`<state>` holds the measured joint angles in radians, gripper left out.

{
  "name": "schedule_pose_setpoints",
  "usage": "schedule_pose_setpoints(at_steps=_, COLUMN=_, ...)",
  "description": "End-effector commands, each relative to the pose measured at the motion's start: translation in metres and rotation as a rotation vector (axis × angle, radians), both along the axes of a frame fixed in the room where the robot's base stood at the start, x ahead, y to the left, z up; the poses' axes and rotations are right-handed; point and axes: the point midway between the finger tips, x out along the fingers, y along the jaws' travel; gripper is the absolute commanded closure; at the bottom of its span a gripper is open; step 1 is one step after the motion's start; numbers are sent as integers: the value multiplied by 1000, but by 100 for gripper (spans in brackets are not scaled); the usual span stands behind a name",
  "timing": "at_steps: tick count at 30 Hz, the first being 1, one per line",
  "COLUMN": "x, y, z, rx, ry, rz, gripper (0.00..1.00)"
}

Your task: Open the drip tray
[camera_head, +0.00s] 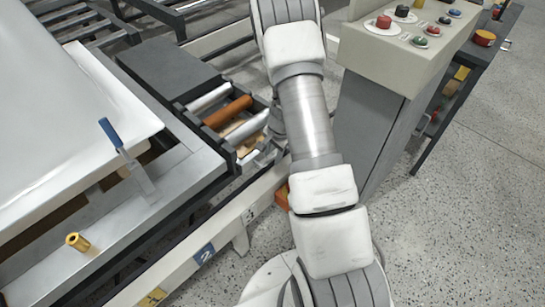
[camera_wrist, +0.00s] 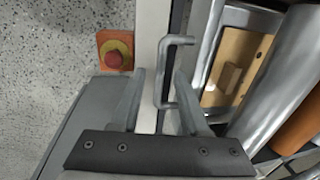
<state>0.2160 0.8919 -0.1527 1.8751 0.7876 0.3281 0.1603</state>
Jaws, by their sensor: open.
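The drip tray appears to be the tan-bottomed tray (camera_wrist: 240,52) under the metal rollers, with a small wooden block inside, in the wrist view. A bent metal bar handle (camera_wrist: 161,62) stands on its left side. My gripper (camera_wrist: 160,75) is open, with one finger on each side of the handle's bar; I see no clear contact. In the head view, part of the tan tray (camera_head: 248,143) shows below the rollers beside my arm. My gripper is mostly hidden there behind my arm, so its fingertips do not show.
Silver and orange rollers (camera_head: 228,111) lie above the tray. A red button on an orange and yellow box (camera_wrist: 115,55) sits left of the gripper. A control console (camera_head: 395,50) stands right of my arm. A white shell (camera_head: 60,120) and blue-handled tool (camera_head: 110,132) are left.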

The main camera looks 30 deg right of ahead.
Motion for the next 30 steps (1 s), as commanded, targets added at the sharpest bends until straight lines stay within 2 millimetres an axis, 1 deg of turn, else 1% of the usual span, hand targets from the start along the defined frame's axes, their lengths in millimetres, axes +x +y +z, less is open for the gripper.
schedule_pose_setpoints(at_steps=8, x=1, y=0, z=-2, rx=0, ry=-1, rz=0, gripper=55)
schedule_pose_setpoints(at_steps=9, x=1, y=0, z=-2, rx=0, ry=-1, rz=0, gripper=59)
schedule_pose_setpoints(at_steps=11, x=1, y=0, z=-2, rx=0, ry=0, rz=0, gripper=70)
schedule_pose_setpoints(at_steps=12, x=1, y=0, z=-2, rx=0, ry=0, rz=0, gripper=77)
schedule_pose_setpoints(at_steps=16, x=1, y=0, z=-2, rx=0, ry=0, rz=0, gripper=100)
schedule_pose_setpoints(at_steps=30, x=1, y=0, z=-2, rx=0, ry=0, rz=0, gripper=100)
